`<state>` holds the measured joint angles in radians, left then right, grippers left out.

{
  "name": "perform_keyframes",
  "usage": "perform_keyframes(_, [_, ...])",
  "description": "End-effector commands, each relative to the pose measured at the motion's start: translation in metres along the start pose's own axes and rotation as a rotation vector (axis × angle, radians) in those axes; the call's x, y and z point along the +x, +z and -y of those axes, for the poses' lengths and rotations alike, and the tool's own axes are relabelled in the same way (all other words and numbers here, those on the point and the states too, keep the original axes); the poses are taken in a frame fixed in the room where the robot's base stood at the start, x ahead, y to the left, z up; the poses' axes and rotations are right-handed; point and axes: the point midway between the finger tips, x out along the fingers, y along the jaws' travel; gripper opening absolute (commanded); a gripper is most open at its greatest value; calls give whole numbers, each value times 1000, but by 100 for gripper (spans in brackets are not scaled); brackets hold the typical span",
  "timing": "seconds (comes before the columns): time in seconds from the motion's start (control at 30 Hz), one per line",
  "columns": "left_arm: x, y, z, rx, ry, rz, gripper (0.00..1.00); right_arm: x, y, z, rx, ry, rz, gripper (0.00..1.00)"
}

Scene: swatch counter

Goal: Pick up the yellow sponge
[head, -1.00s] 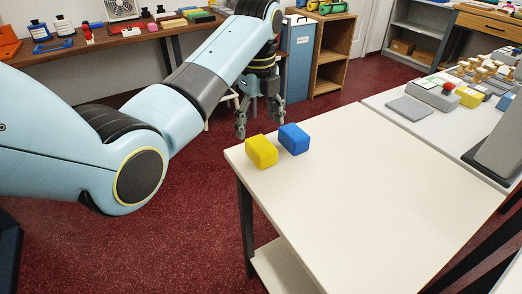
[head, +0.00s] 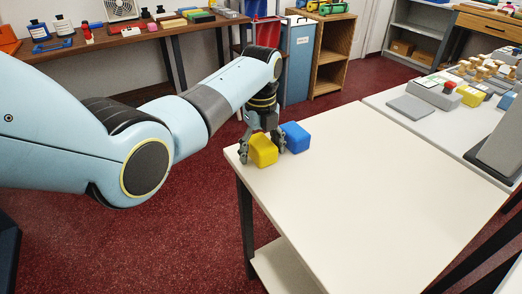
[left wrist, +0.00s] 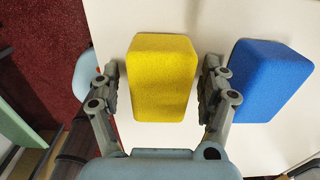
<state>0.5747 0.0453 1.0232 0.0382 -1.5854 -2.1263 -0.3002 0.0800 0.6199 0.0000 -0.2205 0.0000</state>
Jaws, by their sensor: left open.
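The yellow sponge (head: 263,150) stands on the white table near its far left corner. It also shows in the left wrist view (left wrist: 161,78). My left gripper (head: 262,145) is open, with one finger on each side of the yellow sponge; in the left wrist view the fingers (left wrist: 160,85) flank it. A narrow gap shows at the left finger, and the right finger is very close to the sponge's side; I cannot tell whether it touches. My right gripper is not in view.
A blue sponge (head: 295,137) stands just right of the yellow one, also in the left wrist view (left wrist: 266,80), close to my right-hand finger. The white table (head: 370,200) is bare towards the front and right. Its left edge is near the yellow sponge.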

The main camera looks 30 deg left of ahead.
Motion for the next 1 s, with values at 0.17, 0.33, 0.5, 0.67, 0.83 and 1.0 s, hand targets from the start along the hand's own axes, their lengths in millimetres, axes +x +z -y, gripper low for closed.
perform_keyframes(0.17, [-1, 0, 0, 0, 0, 0, 79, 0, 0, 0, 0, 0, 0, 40])
perform_keyframes(0.33, [-1, 0, 0, 0, 0, 0, 57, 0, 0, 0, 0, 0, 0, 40])
perform_keyframes(0.5, [-1, 0, 0, 0, 0, 0, 34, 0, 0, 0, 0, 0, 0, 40])
perform_keyframes(0.67, [-1, 0, 0, 0, 0, 0, 29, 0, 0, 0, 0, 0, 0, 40])
perform_keyframes(0.83, [-3, 0, 0, 0, -1, 0, 29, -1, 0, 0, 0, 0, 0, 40])
perform_keyframes(1.0, [-19, 0, 1, 0, -3, 2, 29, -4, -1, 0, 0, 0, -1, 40])
